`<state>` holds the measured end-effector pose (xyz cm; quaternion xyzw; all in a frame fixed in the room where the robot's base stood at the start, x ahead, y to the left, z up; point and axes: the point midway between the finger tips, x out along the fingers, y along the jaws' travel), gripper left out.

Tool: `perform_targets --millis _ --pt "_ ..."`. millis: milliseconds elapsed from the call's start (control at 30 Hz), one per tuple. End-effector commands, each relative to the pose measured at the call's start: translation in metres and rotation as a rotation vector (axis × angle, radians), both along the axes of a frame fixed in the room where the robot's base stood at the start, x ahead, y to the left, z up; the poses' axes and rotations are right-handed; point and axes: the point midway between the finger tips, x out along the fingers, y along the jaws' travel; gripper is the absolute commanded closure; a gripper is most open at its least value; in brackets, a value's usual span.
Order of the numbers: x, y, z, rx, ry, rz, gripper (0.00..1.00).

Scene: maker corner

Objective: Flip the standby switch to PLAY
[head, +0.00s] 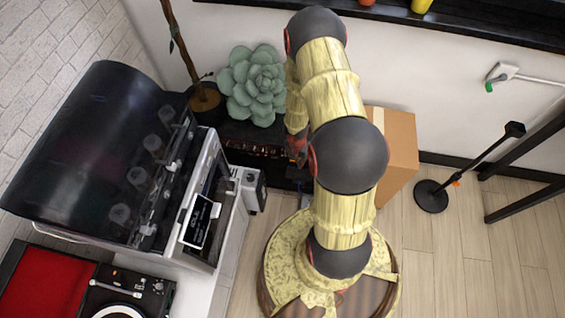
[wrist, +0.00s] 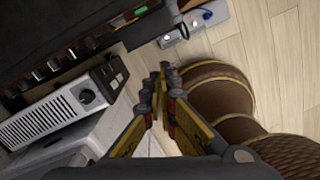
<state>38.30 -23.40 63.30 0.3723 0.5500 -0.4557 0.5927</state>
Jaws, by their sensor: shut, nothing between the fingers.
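The black amplifier (head: 262,152) stands against the wall beside the plant, with a row of small controls along its panel. In the wrist view the amplifier (wrist: 75,55) fills the upper left, with several knobs and a small green spot at the panel's right end. I cannot make out the standby switch or its position. My gripper (wrist: 165,72) is shut and empty, its fingertips over the floor to the right of the panel and apart from it. In the head view my gripper (head: 297,152) is partly hidden by my arm, near the panel's right end.
A power strip (wrist: 185,30) lies on the floor. The large dark-lidded machine (head: 95,150) is at left, a cardboard box (head: 402,145) behind my arm.

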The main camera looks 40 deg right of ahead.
Motion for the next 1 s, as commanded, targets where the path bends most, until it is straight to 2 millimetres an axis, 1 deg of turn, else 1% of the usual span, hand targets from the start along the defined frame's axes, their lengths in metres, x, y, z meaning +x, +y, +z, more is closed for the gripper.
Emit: perform_targets --millis 33,100,200,300,433,767,867,1000 --pt "0.013 -0.001 0.002 0.005 -0.023 0.09 1.0" --pt "0.023 0.002 0.002 0.015 -0.042 0.206 1.0" --pt "0.03 0.006 0.002 0.024 -0.057 0.315 1.0" --pt "0.032 0.008 0.002 0.027 -0.059 0.37 1.0" --pt "0.032 0.008 0.002 0.026 -0.055 0.397 1.0" --pt "0.032 0.007 0.001 0.026 -0.055 0.395 1.0" --pt "0.032 0.007 -0.006 0.026 -0.055 0.395 1.0" --pt "0.033 0.005 -0.028 0.026 -0.053 0.394 1.0"
